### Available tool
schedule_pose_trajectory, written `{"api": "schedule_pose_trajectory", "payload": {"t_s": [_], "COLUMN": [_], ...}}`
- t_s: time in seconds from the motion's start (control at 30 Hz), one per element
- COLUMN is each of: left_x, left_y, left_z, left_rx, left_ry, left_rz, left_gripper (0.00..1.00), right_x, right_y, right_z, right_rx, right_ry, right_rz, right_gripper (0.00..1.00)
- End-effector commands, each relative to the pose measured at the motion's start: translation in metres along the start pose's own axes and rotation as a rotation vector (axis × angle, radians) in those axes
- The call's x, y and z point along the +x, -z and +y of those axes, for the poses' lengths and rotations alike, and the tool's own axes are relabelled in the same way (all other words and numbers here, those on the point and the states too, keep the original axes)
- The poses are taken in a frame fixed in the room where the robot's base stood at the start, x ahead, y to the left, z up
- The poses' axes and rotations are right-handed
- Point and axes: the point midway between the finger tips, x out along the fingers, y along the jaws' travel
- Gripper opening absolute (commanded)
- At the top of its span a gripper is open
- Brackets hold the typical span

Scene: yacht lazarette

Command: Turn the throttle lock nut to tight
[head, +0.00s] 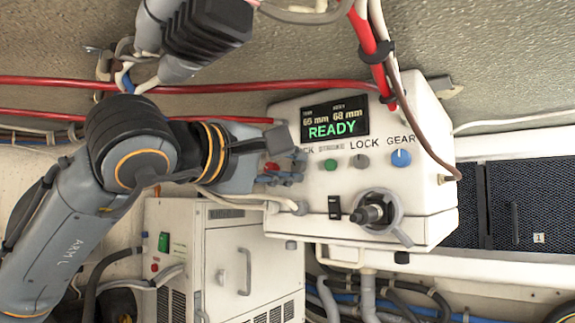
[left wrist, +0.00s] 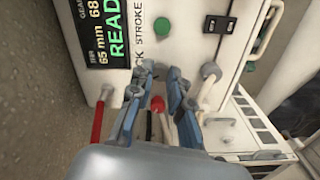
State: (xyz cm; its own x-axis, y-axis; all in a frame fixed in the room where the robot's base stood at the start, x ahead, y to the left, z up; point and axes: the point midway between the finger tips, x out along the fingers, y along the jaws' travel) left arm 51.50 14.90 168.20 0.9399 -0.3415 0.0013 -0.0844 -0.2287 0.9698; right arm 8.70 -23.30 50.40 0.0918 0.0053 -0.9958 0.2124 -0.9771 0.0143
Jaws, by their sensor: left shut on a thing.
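A white control box (head: 438,190) on the wall has a screen (head: 334,123) reading READY. Below it are labels; STROKE, LOCK and GEAR can be read, and another is partly covered. My left gripper (head: 284,164) is at the box's left side, its fingers closed around a small red-topped part (head: 272,167). This part also shows between the blue fingers in the left wrist view (left wrist: 157,104). Its base is hidden. I cannot tell for certain whether it is the throttle lock nut. My right gripper is not in view.
A green knob (head: 360,161), a blue knob (head: 401,158) and a black switch (head: 334,207) are on the box. A lever with a grey ring (head: 393,222) sticks out lower right. Red hoses (head: 190,88) run along the wall. A white cabinet (head: 233,265) stands below.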

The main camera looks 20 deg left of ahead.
Motion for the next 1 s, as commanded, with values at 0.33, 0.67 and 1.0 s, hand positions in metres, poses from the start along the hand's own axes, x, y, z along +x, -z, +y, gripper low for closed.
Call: {"api": "schedule_pose_trajectory", "payload": {"t_s": [0.33, 0.67, 1.0], "left_x": [0.0002, 0.0005, 0.0009], "left_y": [-0.0003, -0.0009, -0.0014], "left_z": [-0.0012, -0.0026, -0.0039], "left_rx": [0.305, 0.491, 0.554], "left_ry": [0.002, 0.004, 0.006], "left_rz": [-0.001, -0.003, -0.005], "left_gripper": [0.00, 0.00, 0.00], "right_x": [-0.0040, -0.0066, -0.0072], "right_y": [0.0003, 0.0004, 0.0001], "right_z": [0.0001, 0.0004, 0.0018], "right_rx": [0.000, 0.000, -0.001], "right_ry": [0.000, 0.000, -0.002], "right_rz": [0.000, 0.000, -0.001], "right_gripper": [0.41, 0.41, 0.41]}}
